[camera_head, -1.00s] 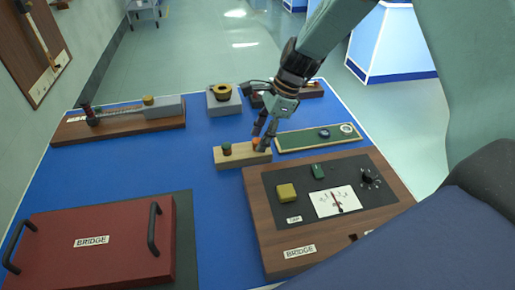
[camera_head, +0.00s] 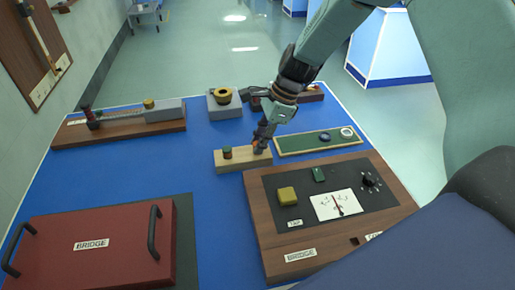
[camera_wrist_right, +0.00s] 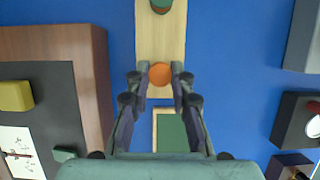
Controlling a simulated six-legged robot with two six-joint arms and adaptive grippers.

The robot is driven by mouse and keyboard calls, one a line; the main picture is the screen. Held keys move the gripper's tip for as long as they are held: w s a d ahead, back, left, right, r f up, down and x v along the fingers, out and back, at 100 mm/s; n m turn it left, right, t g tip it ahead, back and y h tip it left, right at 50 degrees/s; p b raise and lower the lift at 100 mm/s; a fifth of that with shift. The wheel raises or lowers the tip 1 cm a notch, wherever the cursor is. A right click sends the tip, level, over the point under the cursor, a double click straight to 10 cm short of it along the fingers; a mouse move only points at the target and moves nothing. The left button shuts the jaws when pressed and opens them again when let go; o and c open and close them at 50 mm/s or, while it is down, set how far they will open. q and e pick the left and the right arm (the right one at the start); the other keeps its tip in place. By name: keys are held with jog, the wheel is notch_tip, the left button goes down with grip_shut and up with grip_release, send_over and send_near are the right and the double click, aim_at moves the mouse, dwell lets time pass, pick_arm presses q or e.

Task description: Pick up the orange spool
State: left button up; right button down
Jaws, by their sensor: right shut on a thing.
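The orange spool (camera_wrist_right: 160,74) is a round orange piece at one end of a pale wooden block. In the right wrist view it lies between the two fingertips of my right gripper (camera_wrist_right: 160,82), which is shut on it. In the head view my right gripper (camera_head: 260,142) reaches down to the right end of the wooden block (camera_head: 236,163) and mostly hides the spool. A green-topped spool (camera_head: 227,153) stands at the block's left end; it also shows at the top of the right wrist view (camera_wrist_right: 161,5). My left gripper is not in view.
A wooden meter box (camera_head: 281,237) stands right in front of the block. A green tray (camera_head: 300,145) lies just behind it. A red BRIDGE case (camera_head: 100,262) is at front left. A grey block (camera_head: 224,106) stands behind. Blue table (camera_head: 95,172) is bare at left centre.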

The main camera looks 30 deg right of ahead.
notch_tip(320, 180, up, 13)
jog(key=p, duration=0.7)
dwell(0.9)
jog(key=shift+r+p, duration=0.2)
jog(key=shift+p, duration=0.1)
